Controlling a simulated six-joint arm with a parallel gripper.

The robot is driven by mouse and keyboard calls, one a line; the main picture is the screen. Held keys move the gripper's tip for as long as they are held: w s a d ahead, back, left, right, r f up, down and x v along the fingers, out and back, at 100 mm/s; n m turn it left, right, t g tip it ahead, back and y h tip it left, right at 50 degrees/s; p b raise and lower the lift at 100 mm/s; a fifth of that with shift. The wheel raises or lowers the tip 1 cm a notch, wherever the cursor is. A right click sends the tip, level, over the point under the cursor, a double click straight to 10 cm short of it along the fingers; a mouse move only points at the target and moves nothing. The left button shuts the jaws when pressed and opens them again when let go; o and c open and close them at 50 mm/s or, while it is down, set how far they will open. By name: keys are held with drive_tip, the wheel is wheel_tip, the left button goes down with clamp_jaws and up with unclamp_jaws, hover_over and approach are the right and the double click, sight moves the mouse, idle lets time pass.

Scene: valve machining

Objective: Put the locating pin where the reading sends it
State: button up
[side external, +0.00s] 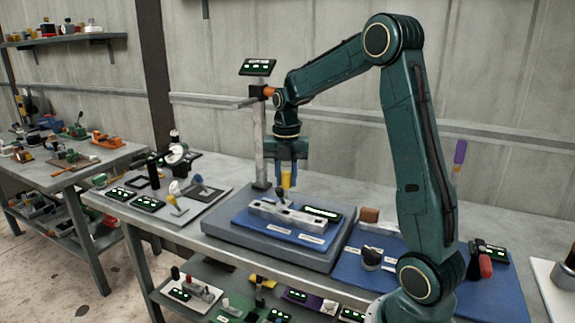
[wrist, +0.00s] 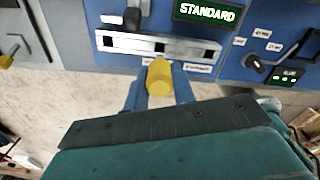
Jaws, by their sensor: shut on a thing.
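My gripper (side external: 286,182) is shut on a yellow pin (wrist: 160,77), which sits between its two blue fingers. The pin also shows in the side view (side external: 286,179), above a long metal block (side external: 290,216). In the wrist view the block (wrist: 158,46) has dark square openings along it, and the pin overlaps its near edge. I cannot tell whether the pin touches the block. A display (wrist: 208,13) behind the block reads "STANDARD". It also stands behind the block in the side view (side external: 322,214).
The block rests on a blue plate (side external: 244,219) on a grey slab (side external: 225,234). A black knob (wrist: 255,62) with small labels lies to the right. A grey board (side external: 212,203) with gauges and displays is at left. A post (side external: 259,150) stands behind the slab.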

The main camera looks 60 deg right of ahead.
sight(286, 198)
drive_tip(key=shift+f, duration=1.6)
drive_tip(key=shift+f, duration=2.05)
idle(0.9)
drive_tip(key=o, duration=1.1)
drive_tip(key=shift+c, duration=0.2)
drive_tip(key=shift+r, duration=0.15)
wheel_tip(286, 198, up, 14)
drive_tip(key=shift+f, duration=0.2)
